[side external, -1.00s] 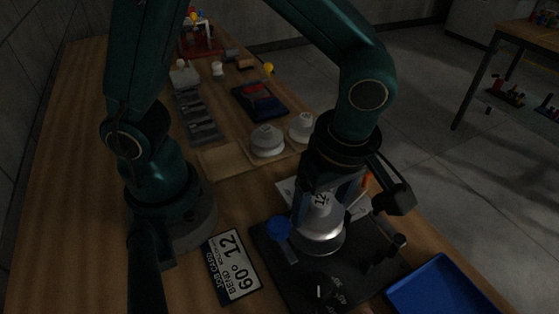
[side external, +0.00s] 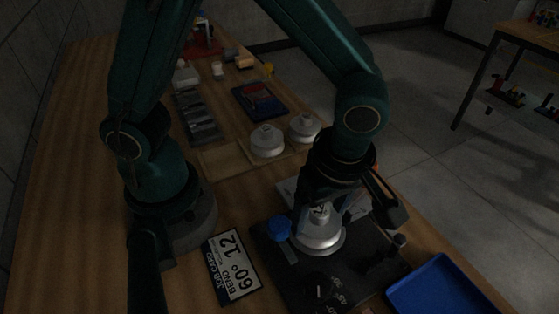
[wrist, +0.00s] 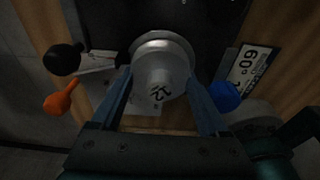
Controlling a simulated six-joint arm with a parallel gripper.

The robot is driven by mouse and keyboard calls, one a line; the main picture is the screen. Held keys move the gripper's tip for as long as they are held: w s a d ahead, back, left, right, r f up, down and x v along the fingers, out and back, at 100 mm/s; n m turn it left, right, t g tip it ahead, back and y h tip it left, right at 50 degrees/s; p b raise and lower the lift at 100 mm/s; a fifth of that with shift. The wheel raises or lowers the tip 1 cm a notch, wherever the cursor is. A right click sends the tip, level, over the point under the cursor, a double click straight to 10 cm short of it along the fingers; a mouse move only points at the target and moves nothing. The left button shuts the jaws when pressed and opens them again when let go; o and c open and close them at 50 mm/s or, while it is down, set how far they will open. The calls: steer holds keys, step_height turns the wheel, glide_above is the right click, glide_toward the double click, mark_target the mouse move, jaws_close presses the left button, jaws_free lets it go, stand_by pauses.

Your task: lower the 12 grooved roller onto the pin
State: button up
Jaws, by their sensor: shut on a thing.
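The roller (side external: 319,238) marked 12 is a silver metal disc with a narrower hub on top. My gripper (side external: 320,212) is shut on its hub from above, and the roller looks upright over the dark bending plate (side external: 292,282). In the wrist view the roller (wrist: 161,62) sits between the two blue-grey fingers of my gripper (wrist: 159,92), with the 12 facing the camera. The pin is hidden, and I cannot tell whether the roller touches the plate.
A blue knob (side external: 278,228) stands close left of the roller. A black knob (side external: 399,241) is to the right. A blue tray (side external: 440,288) lies at the lower right, and a job card reading 60° and 12 (side external: 233,265) at the left. Two other rollers (side external: 267,140) stand behind.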

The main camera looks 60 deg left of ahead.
mark_target(321, 210)
steer(key=shift+f, duration=0.1)
steer(key=o, duration=1.6)
steer(key=shift+c, duration=0.2)
steer(key=shift+d+r, duration=0.2)
steer(key=shift+r, duration=1.1)
steer(key=shift+d+r, duration=0.2)
steer(key=shift+r, duration=1.05)
